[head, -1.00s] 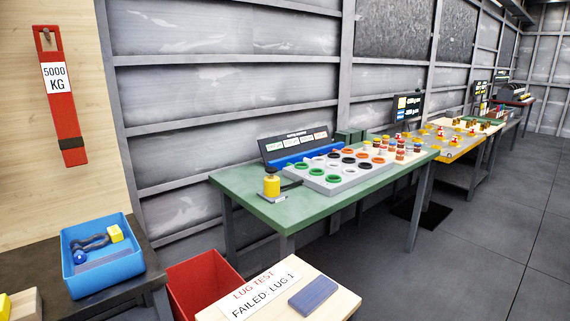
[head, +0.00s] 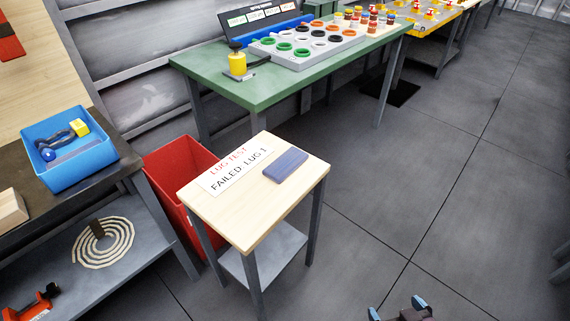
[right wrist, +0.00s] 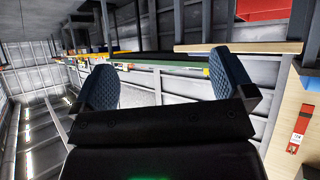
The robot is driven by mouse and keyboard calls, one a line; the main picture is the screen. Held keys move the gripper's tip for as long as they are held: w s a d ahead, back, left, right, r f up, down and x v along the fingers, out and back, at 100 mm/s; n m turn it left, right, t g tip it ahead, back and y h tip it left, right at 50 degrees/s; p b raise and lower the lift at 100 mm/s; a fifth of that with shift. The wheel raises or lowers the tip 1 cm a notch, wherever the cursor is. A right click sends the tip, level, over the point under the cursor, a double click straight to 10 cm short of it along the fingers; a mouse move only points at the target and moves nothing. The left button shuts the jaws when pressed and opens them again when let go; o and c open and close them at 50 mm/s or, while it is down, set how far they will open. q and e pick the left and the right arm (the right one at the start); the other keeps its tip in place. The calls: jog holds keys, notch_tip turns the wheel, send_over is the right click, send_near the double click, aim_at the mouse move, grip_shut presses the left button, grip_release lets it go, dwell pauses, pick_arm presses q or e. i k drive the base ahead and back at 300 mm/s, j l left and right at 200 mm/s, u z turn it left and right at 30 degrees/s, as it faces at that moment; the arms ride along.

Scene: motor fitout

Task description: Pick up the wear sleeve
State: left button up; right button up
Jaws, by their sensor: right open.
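A flat blue-grey piece (head: 285,167), which looks like the wear sleeve, lies on the small wooden-topped table (head: 251,222). A similar flat strip (head: 72,161) lies in the blue bin (head: 95,172) on the left, so I cannot be sure by looks alone which is the sleeve. My right gripper (head: 397,307) is at the bottom edge of the head view, to the right of and apart from the small table. Its blue-padded fingers stand wide apart and empty in the right wrist view (right wrist: 165,82). My left gripper is not in view.
A failed-lug sign (head: 234,171) lies beside the blue-grey piece. A red bin (head: 170,165) stands behind the small table. A green bench (head: 270,90) with a grey ring tray (head: 310,45) is further back. The floor right of the small table is clear.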

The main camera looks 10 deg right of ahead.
aim_at(284, 166)
jog(key=i+l+u, duration=0.1)
jog(key=l+u, duration=0.2)
jog(key=u, duration=0.2)
jog(key=l+u, duration=0.3)
jog(key=u, duration=0.2)
jog(key=l+u, duration=0.25)
jog(key=l, duration=1.05)
jog(key=i+l, duration=0.15)
jog(key=l, duration=0.25)
jog(key=i+l, duration=0.1)
jog(key=i, duration=0.15)
